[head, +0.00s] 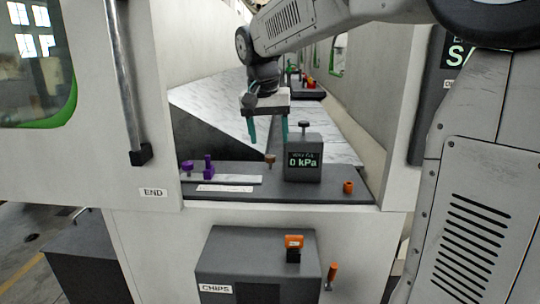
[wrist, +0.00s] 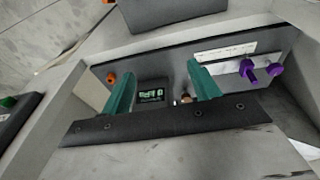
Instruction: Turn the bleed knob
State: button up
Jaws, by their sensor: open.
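My gripper (head: 269,138) is open and empty, its two teal fingers pointing down above the dark ledge, just left of a grey gauge box (head: 303,166) reading 0 kPa. A dark knob (head: 304,125) stands on top of the box. A small brown knob (head: 270,160) stands left of the box, below my fingertips. I cannot tell by label which is the bleed knob. In the wrist view, my fingers spread around the gauge display (wrist: 152,94); the brown knob (wrist: 185,98) shows near one finger, partly hidden.
Two purple fittings (head: 208,166) stand on a pale plate (head: 238,179) at the left of the ledge (head: 325,190). A vertical rail (head: 124,80) is at the left. Below is a CHIPS box (head: 218,262) with an orange latch (head: 293,242). White walls flank the opening.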

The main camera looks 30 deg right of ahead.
jog(key=w+d+f+m, duration=0.15)
jog(key=w+d, duration=0.25)
jog(key=w, duration=0.6)
jog(key=m+h, duration=0.2)
jog(key=m, duration=0.5)
send_near(270, 156)
jog(key=f, duration=0.1)
jog(key=x, duration=0.8)
jog(key=shift+d+r, duration=0.1)
jog(key=shift+h, duration=0.3)
jog(key=c, duration=1)
